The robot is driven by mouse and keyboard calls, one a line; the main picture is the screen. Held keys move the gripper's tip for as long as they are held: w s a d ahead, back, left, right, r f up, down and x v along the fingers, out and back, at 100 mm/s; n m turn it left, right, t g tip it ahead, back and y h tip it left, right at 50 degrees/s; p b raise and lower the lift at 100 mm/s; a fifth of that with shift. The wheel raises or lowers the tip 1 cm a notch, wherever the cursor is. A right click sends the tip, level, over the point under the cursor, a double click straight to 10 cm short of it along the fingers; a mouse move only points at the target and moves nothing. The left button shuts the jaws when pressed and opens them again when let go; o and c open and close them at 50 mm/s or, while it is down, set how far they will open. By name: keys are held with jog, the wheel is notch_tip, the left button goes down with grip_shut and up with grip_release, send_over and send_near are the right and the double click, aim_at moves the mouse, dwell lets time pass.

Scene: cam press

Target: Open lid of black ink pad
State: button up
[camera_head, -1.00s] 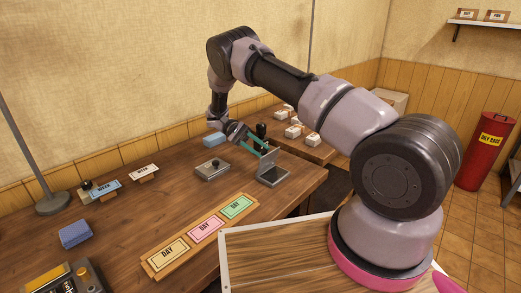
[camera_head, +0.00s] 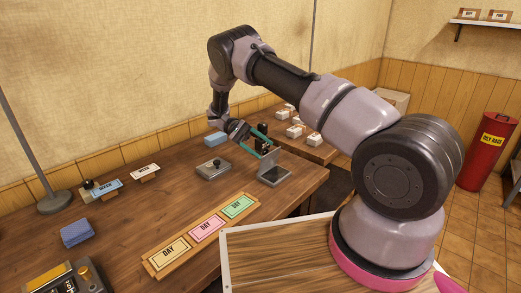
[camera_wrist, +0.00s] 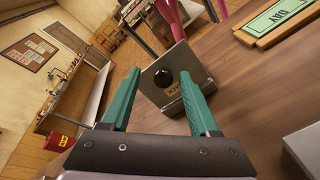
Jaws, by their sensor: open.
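The black ink pad (camera_head: 274,181) sits near the right end of the brown table, with its lid (camera_head: 269,158) standing raised at the far side of the base. In the wrist view the lid (camera_wrist: 172,68) shows its outer face, a black round knob (camera_wrist: 163,77) and partly readable lettering. My gripper (camera_head: 266,146) is just behind the lid. Its two green fingers are apart, with the knob between their lines of reach and nothing gripped. I cannot tell whether a finger touches the lid. The pad surface is hidden in the wrist view.
A second, closed pad (camera_head: 213,169) with a knob stands to the left. A dark stamp (camera_head: 262,130) stands close behind the fingers. A rack (camera_head: 203,232) with DAY cards lies in front. A blue block (camera_head: 215,138) is behind.

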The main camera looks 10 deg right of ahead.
notch_tip(320, 180, up, 9)
jog(key=shift+r, duration=0.15)
